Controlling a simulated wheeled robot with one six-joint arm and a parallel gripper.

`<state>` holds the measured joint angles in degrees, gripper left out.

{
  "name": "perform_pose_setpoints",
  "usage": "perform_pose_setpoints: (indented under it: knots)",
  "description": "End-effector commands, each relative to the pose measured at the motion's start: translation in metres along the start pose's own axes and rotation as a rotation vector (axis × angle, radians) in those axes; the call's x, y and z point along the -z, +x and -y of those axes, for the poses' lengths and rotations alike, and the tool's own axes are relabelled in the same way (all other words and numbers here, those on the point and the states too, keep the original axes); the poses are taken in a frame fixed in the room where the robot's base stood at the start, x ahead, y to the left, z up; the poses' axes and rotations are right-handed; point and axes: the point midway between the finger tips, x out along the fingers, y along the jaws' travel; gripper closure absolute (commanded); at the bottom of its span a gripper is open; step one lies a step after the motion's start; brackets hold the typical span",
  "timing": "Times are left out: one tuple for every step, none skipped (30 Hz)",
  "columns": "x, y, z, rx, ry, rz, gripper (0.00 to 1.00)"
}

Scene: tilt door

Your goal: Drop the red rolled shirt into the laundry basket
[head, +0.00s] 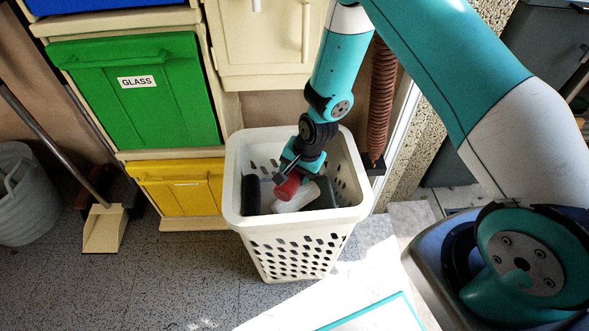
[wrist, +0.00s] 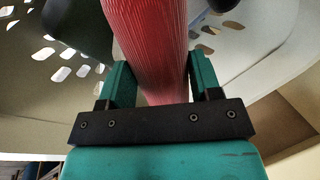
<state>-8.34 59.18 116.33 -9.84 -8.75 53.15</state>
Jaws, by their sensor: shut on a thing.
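The red rolled shirt (head: 288,187) is between the fingers of my gripper (head: 287,176), over the open top of the laundry basket. In the wrist view the shirt (wrist: 148,45) runs up between the two teal fingers of my gripper (wrist: 150,88), which are shut on it. The white laundry basket (head: 231,188) stands upright on the floor with perforated walls. Its inner wall also shows in the wrist view (wrist: 30,85). A white item (head: 297,198) and dark items lie in the basket, partly hidden by my gripper.
Behind the basket on the left is a cabinet with a green GLASS bin (head: 140,100) and a yellow bin (head: 182,187). A dustpan (head: 104,228) and a grey bucket (head: 22,195) stand at the far left. A brown ribbed hose (head: 381,100) hangs behind the basket.

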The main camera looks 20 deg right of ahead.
Motion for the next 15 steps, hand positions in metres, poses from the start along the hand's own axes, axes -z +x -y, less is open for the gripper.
perform_pose_setpoints:
  knots:
    - [0.0001,-0.0003,0.0003,0.001,0.000,0.000,0.68]
    - [0.0001,-0.0003,0.0003,0.000,0.000,0.000,0.68]
    - [0.0001,-0.0004,0.0003,0.000,0.000,0.000,0.68]
    - [0.0001,-0.0004,0.0003,0.001,0.000,0.000,0.68]
    - [0.0001,-0.0004,0.0003,0.000,0.000,0.000,0.68]
    - [0.0001,-0.0004,0.0003,0.000,0.000,0.000,0.68]
    - [0.0001,-0.0004,0.0003,0.000,0.000,0.000,0.68]
    - [0.0001,-0.0004,0.0003,0.000,0.000,0.000,0.68]
    - [0.0001,-0.0004,0.0003,0.000,0.000,0.000,0.68]
    - [0.0001,-0.0004,0.0003,0.000,0.000,0.000,0.68]
    - [0.0001,-0.0004,0.0004,0.000,0.000,0.000,0.35]
    - [0.0001,-0.0004,0.0004,0.000,0.000,0.000,0.26]
    - [0.0000,-0.0004,0.0004,0.000,0.000,0.000,0.19]
    - [0.0000,-0.0004,0.0004,0.000,0.000,0.000,0.12]
    - [0.0000,-0.0004,0.0004,0.000,0.000,0.000,0.12]
